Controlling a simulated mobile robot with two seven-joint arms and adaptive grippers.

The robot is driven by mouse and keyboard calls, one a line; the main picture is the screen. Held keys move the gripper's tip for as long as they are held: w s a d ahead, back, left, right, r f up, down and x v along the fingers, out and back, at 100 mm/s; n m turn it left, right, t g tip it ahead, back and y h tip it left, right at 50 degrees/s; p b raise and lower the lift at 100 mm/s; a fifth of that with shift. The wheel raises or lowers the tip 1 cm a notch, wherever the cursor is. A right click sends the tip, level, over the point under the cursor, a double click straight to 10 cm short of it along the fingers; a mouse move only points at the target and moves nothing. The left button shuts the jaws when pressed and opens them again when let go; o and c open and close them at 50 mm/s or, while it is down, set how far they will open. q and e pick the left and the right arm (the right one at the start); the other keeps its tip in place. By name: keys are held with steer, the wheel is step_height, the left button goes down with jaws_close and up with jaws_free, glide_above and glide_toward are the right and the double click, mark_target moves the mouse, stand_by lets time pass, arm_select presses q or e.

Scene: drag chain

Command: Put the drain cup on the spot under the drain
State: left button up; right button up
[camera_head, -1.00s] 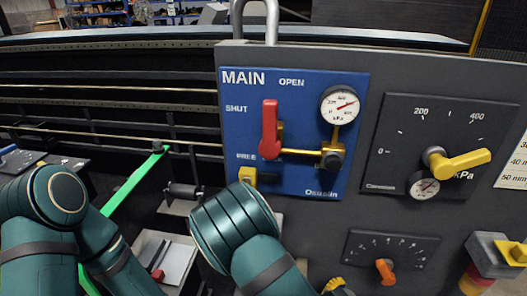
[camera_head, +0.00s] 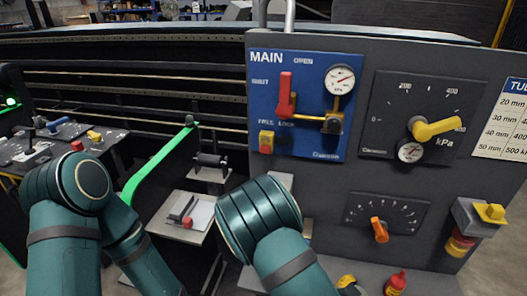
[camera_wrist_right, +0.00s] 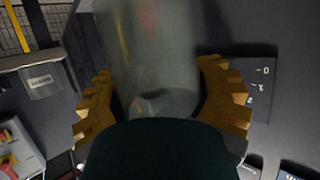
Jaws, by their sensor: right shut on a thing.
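A clear, see-through cup (camera_wrist_right: 155,45) fills the upper middle of the right wrist view. My right gripper (camera_wrist_right: 160,100) has its ridged yellow-brown fingers on both sides of the cup and is shut on it. The cup's lower part is hidden behind my dark gripper body. In the head view my right arm bends in front of the panel, and its gripper and the cup cannot be made out there. My left arm is at the left, with its gripper out of view. I cannot identify the drain or the spot under it.
A grey panel (camera_head: 350,205) with a red lever (camera_head: 286,95), gauges and a yellow knob (camera_head: 435,128) stands close ahead. A green bar (camera_head: 158,160) and a bench (camera_head: 55,150) are at left. A labelled grey block (camera_wrist_right: 40,80) is near the cup.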

steer(key=w+a+r+n+t+y, duration=0.2)
steer(key=w+n+t+y, duration=0.3)
steer(key=w, duration=0.4)
steer(key=shift+a+r+n, duration=0.2)
steer(key=shift+a+n, duration=0.35)
steer(key=shift+n, duration=0.05)
steer(key=w+a+r+n+y, duration=0.1)
steer(key=n+y, duration=0.1)
steer(key=w+a+r+n+t+y, duration=0.1)
steer(key=w+a+r+n+y, duration=0.1)
steer(key=y, duration=0.1)
steer(key=shift+w+r, duration=0.1)
steer(key=shift+r, duration=0.1)
arm_select(q)
steer(key=shift+w+f, duration=0.1)
steer(key=shift+w, duration=0.15)
arm_select(e)
steer(key=shift+w+a+r+n+y, duration=0.2)
steer(key=shift+a+r+n+y, duration=0.3)
steer(key=shift+n+y, duration=0.25)
steer(key=shift+r, duration=0.1)
